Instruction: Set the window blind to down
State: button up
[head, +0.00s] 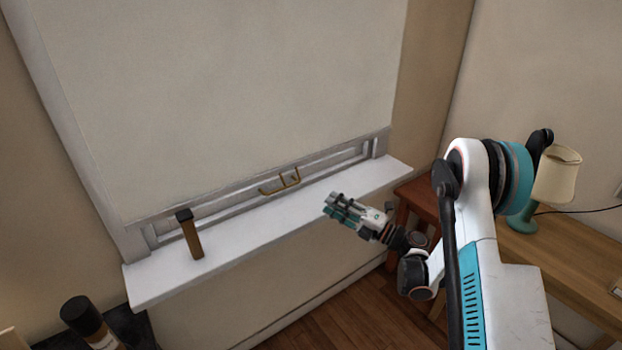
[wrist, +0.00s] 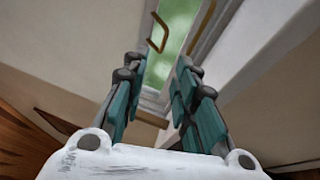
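The cream window blind (head: 230,90) hangs over most of the window, its lower edge a little above the white sill (head: 300,211). A strip of window frame shows below it. A brass handle (head: 280,182) is near the blind's lower edge; I cannot tell whether it is fixed to the blind or the window. Brass pieces also show at the top of the wrist view (wrist: 157,34). My gripper (head: 335,207) is in front of the sill, right of and below the handle in the head view, apart from it. Its teal fingers are spread with nothing between them.
A wooden upright with a black top (head: 190,233) stands on the sill at left. A black-capped bottle (head: 82,316) is at lower left. A reddish stool (head: 418,195) and a desk (head: 580,260) with a lamp (head: 556,175) are at right.

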jog(key=b+x, duration=0.3)
jog(key=x, duration=1)
jog(key=shift+w+a+f, duration=0.2)
jog(key=shift+w+f, duration=0.05)
grip_shut()
